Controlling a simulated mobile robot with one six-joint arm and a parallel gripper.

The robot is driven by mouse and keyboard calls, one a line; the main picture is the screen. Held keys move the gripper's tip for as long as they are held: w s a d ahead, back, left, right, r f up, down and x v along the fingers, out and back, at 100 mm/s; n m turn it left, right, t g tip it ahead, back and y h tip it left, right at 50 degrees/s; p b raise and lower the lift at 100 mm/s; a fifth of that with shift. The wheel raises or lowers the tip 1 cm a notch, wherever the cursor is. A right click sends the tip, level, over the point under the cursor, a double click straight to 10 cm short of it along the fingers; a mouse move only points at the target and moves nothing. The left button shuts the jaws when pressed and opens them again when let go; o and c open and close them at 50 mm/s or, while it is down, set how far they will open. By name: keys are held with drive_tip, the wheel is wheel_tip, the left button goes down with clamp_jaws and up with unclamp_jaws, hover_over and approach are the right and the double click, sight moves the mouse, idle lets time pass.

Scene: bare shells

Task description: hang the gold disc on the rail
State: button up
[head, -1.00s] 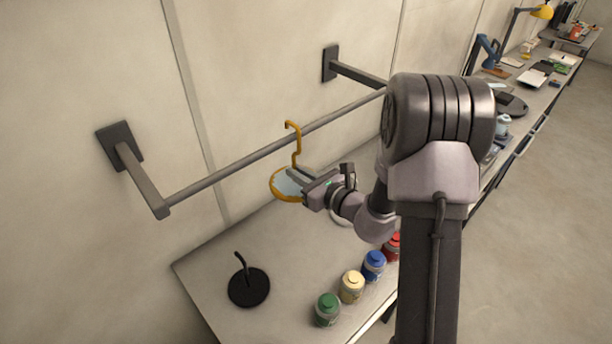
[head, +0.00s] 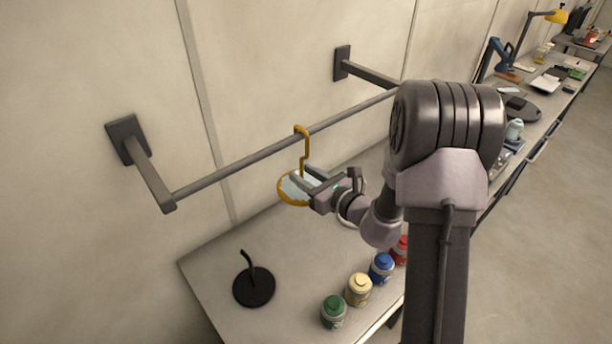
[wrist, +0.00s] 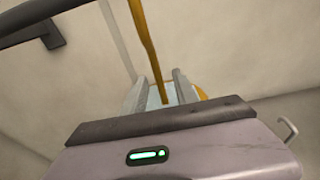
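The gold disc (head: 283,196) has a gold rim, a pale face and a gold stem ending in a hook. Its hook (head: 302,128) lies over the rail (head: 245,162), and the disc hangs below. My gripper (head: 307,181) is at the disc's upper part, under the rail. In the wrist view the gold stem (wrist: 146,40) runs down between my two fingers (wrist: 160,92), with a gap showing on either side. The fingers look open around it. The disc's face is mostly hidden behind the fingers there. The rail also crosses the wrist view's upper left (wrist: 35,12).
Wall brackets (head: 148,172) hold the rail. Below is a table (head: 222,262) with a black stand (head: 254,286) and green (head: 334,311), cream (head: 359,289), blue (head: 382,267) and red (head: 401,250) jars. The rail left of the hook is bare.

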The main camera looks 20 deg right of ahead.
drive_tip(key=b+v, duration=0.1)
drive_tip(key=v, duration=1.6)
drive_tip(key=s+a+f+n+g+y+b, duration=0.25)
drive_tip(key=s+a+n+g+b, duration=0.2)
drive_tip(key=a+n, duration=0.35)
drive_tip(key=s+a+f+n+g+y+b, duration=0.2)
drive_tip(key=s+a+f+n+g+b, duration=0.3)
drive_tip(key=a, duration=0.4)
drive_tip(key=s+a+f+n+g+h+b, duration=0.2)
drive_tip(key=s+f+n+g+h+b, duration=0.1)
drive_tip(key=s+f+n+h+b, duration=0.45)
drive_tip(key=d+n+t+b, duration=0.1)
drive_tip(key=n, duration=0.1)
drive_tip(key=d+r+n+t+h+b, duration=0.1)
drive_tip(key=n+b, duration=0.1)
drive_tip(key=d+r+n+t+b, duration=0.1)
drive_tip(key=n, duration=0.1)
drive_tip(key=shift+w+d+r+n, duration=0.2)
drive_tip(key=shift+d+r+n, duration=0.05)
drive_tip(key=shift+d, duration=0.15)
